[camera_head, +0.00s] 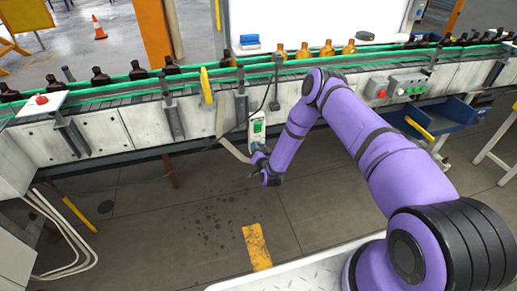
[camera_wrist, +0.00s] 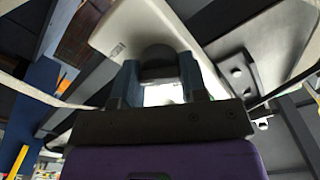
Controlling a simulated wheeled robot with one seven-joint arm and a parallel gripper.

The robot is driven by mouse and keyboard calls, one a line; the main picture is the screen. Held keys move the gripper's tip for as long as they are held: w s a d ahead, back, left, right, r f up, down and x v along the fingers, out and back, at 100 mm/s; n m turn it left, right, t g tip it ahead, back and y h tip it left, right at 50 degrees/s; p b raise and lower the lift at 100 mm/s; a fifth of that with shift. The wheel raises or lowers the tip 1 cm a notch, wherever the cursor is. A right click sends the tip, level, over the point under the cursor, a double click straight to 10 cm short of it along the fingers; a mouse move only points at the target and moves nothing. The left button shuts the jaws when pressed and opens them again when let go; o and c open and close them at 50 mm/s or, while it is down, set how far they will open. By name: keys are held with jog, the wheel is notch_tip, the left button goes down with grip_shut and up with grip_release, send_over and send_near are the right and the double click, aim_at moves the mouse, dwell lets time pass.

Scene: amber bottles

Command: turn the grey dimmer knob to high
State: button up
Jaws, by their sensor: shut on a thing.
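The grey dimmer knob (camera_wrist: 158,54) is a dark rounded shape on a pale control box (camera_wrist: 120,33) in the wrist view. My gripper (camera_wrist: 160,72) has one finger on each side of the knob and is shut on it. In the head view, my gripper (camera_head: 260,156) is at the lower end of a pale box with a green screen (camera_head: 258,127), on the front of the conveyor. There the gripper hides the knob. No pointer or scale mark on the knob can be read, so its setting cannot be told.
The conveyor with green rails (camera_head: 140,77) runs across behind my gripper, carrying dark bottles (camera_head: 101,76) and several amber bottles (camera_head: 327,49). A button box (camera_head: 408,87) and a blue bin (camera_head: 450,112) are to the right. A pale strap (camera_head: 234,151) hangs close left of my gripper.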

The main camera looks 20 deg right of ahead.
jog(key=o, duration=0.9)
jog(key=s, duration=1.1)
jog(key=shift+w, duration=0.1)
